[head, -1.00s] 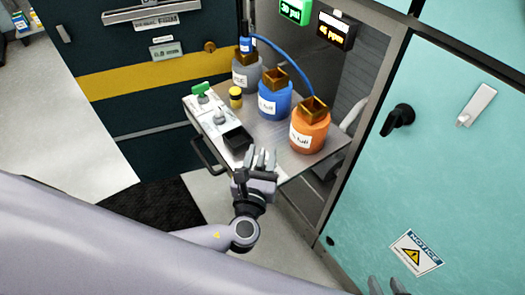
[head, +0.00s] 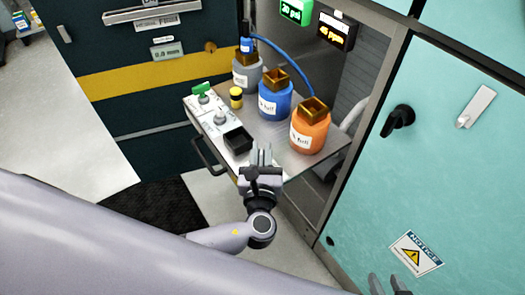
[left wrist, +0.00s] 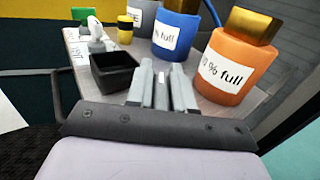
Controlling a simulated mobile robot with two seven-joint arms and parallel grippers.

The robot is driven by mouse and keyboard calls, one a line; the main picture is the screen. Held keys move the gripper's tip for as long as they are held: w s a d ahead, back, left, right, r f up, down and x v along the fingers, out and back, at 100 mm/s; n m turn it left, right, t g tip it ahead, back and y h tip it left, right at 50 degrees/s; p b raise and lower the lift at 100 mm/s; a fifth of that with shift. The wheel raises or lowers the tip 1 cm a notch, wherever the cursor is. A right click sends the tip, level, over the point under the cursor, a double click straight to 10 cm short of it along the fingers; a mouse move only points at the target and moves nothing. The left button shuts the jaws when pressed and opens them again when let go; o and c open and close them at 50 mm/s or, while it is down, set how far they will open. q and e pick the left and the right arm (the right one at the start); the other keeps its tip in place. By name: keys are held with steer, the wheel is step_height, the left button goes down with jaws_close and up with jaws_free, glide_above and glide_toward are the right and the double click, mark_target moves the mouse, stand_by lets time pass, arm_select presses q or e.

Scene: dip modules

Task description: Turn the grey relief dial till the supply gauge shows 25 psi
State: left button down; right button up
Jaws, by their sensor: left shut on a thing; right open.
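My left gripper (head: 262,155) is at the front edge of the pull-out shelf, right of the black box. Its jaws are shut on a small grey piece, which looks like the grey relief dial (left wrist: 162,92); the fingers hide most of it. In the left wrist view the gripper (left wrist: 162,85) has this piece between its fingers. A green gauge (head: 296,11) at the top seems to read 20 psi. An amber gauge (head: 336,31) beside it is hard to read. I cannot tell which is the supply gauge. My right gripper (head: 388,284) is open and empty at the bottom edge.
On the shelf (head: 287,165) stand grey (head: 247,73), blue (head: 275,99) and orange (head: 310,130) jars, a yellow-black cap (head: 236,97), a green handle (head: 201,90), a pale knob (head: 220,118) and a black box (head: 238,141). A teal cabinet (head: 450,150) is at right.

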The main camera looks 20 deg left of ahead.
arm_select(q)
steer(key=shift+a+n+g+y, duration=0.15)
steer(key=shift+n+g+y, duration=0.55)
steer(key=shift+n+y, duration=0.8)
steer(key=shift+m+y, duration=0.3)
steer(key=c, duration=1.1)
jaws_free()
